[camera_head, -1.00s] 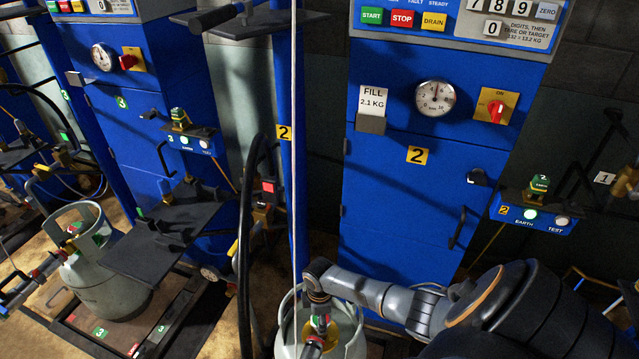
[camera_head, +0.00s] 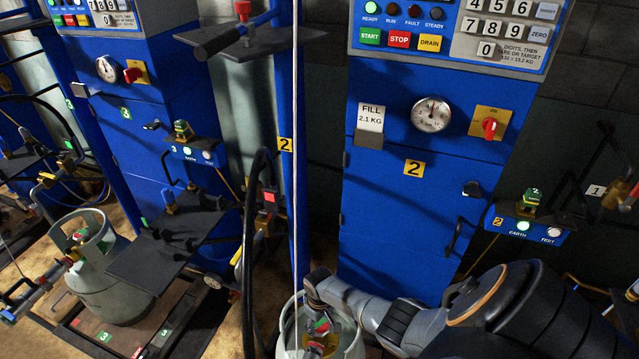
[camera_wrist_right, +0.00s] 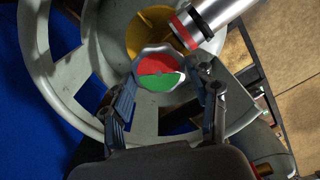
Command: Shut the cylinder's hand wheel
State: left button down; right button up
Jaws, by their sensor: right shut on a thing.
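The grey cylinder (camera_head: 350,336) stands at the bottom middle of the head view, in front of the blue cabinet marked 2. Its hand wheel (camera_wrist_right: 158,71), half red and half green with a pale scalloped rim, shows inside the cylinder's collar (camera_wrist_right: 44,68) in the right wrist view. My right gripper (camera_wrist_right: 170,86) reaches down into the collar and is shut on the hand wheel, one finger on each side of the rim. In the head view my right gripper (camera_head: 319,318) partly hides the wheel. My left gripper is not in view.
A silver coupling with a red band (camera_wrist_right: 196,24) lies close beside the wheel. A thin pale cable hangs in front of the cylinder. Another grey cylinder (camera_head: 110,290) stands at left, near a dark shelf (camera_head: 160,262). The blue cabinet (camera_head: 390,210) stands behind.

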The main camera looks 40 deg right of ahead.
aim_at(321, 325)
jog(key=m+p, duration=0.1)
jog(key=m, duration=0.4)
jog(key=shift+s+m, duration=0.1)
jog(key=shift+m, duration=0.2)
jog(key=shift+d+m+p, duration=0.1)
jog(key=shift+m+p, duration=0.5)
jog(key=shift+m, duration=1.7)
jog(key=o, duration=1.2)
jog(key=shift+c, duration=0.2)
notch_tip(321, 325, up, 12)
